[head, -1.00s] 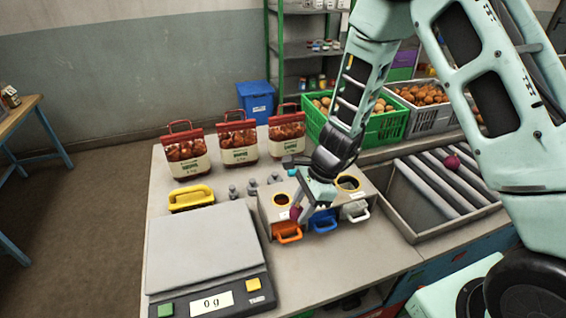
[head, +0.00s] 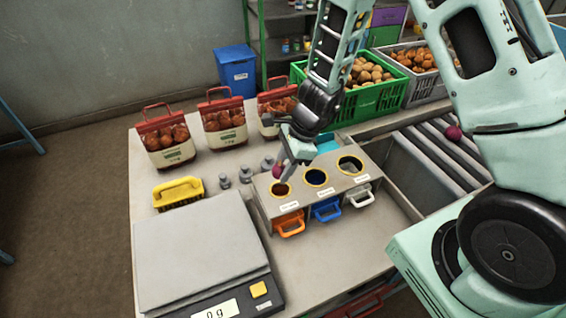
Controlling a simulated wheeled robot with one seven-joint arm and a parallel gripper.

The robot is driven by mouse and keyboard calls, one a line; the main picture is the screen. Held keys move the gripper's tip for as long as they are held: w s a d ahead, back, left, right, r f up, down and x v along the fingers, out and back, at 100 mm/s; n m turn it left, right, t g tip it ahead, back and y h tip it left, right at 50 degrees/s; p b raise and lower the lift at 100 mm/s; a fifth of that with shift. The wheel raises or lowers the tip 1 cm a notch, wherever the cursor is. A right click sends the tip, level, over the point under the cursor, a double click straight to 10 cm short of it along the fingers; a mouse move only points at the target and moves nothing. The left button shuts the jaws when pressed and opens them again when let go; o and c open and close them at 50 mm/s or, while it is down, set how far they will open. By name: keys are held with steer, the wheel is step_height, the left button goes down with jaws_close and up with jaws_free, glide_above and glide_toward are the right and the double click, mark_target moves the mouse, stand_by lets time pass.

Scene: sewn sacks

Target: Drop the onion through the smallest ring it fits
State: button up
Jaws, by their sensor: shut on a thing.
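The sorting box (head: 300,200) has three ring-edged holes along its top, growing larger from left to right. The left ring (head: 281,189) is the smallest, the middle ring (head: 316,178) is larger, and the right ring (head: 350,165) is the largest. Orange, blue and white handles show on the front below them. My gripper (head: 284,168) is shut on a dark red onion (head: 277,173), partly hidden by the fingers. It holds the onion just behind the left ring in the picture; its exact height above the box is hard to tell.
A scale (head: 200,250) reading 0 g stands in front left. Another red onion (head: 453,133) rests on the roller tray at right. Green crate (head: 375,98) stands behind.

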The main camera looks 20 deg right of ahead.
steer(key=shift+f+b, duration=2.1)
steer(key=shift+f, duration=0.7)
steer(key=o, duration=1.1)
steer(key=shift+c, duration=0.2)
steer(key=shift+r, duration=0.1)
steer(key=v, duration=1.7)
steer(key=shift+r+p, duration=0.2)
steer(key=shift+p, duration=0.1)
